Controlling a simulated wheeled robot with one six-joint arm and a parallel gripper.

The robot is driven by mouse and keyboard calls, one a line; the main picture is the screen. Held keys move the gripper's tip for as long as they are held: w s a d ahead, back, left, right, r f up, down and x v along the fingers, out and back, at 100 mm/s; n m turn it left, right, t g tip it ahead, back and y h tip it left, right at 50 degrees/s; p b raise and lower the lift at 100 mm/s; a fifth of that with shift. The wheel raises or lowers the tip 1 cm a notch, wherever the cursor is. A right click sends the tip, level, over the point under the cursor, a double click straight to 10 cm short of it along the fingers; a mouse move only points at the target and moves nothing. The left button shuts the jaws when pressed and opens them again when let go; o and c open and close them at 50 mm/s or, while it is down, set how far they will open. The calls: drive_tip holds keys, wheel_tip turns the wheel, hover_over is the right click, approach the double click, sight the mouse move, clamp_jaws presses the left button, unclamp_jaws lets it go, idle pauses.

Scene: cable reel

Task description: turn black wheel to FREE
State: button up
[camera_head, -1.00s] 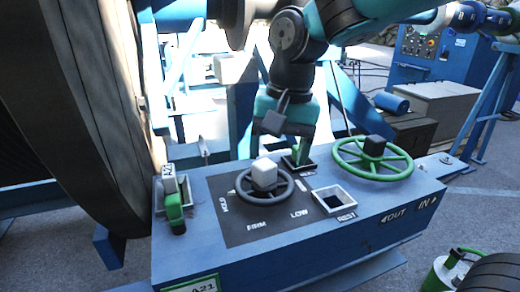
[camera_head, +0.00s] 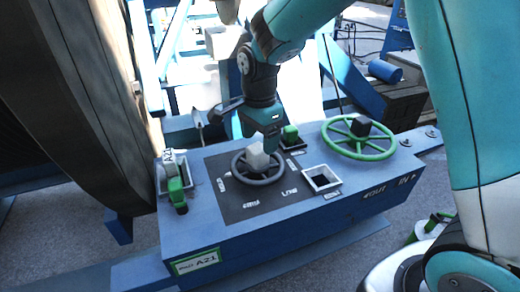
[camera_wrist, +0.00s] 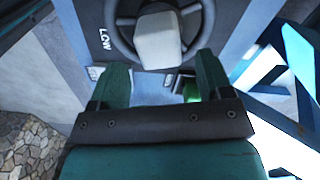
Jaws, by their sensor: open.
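The black wheel (camera_head: 262,166) lies flat on a dark panel on top of the blue box, with a pale grey block as its hub (camera_head: 256,154). My gripper (camera_head: 270,148) is just behind and above the hub, pointing down. In the wrist view the open fingers of my gripper (camera_wrist: 162,72) stand apart with nothing between their tips, and the hub (camera_wrist: 158,40) is just ahead of them. LOW and FIRM print shows around the wheel. Which mark the wheel points to is not clear, and part of its far side is hidden by my gripper.
A green block (camera_head: 291,134) stands in a socket behind the wheel. A green handwheel (camera_head: 357,137) is to the right, an empty REST socket (camera_head: 322,179) in front of it. A green lever (camera_head: 176,190) stands at left, near the large reel (camera_head: 75,100).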

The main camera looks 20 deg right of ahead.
sight(259, 147)
wheel_tip(259, 147, down, 5)
drive_tip(key=shift+f+p, duration=0.1)
drive_tip(key=shift+p, duration=0.35)
drive_tip(key=c, duration=1.3)
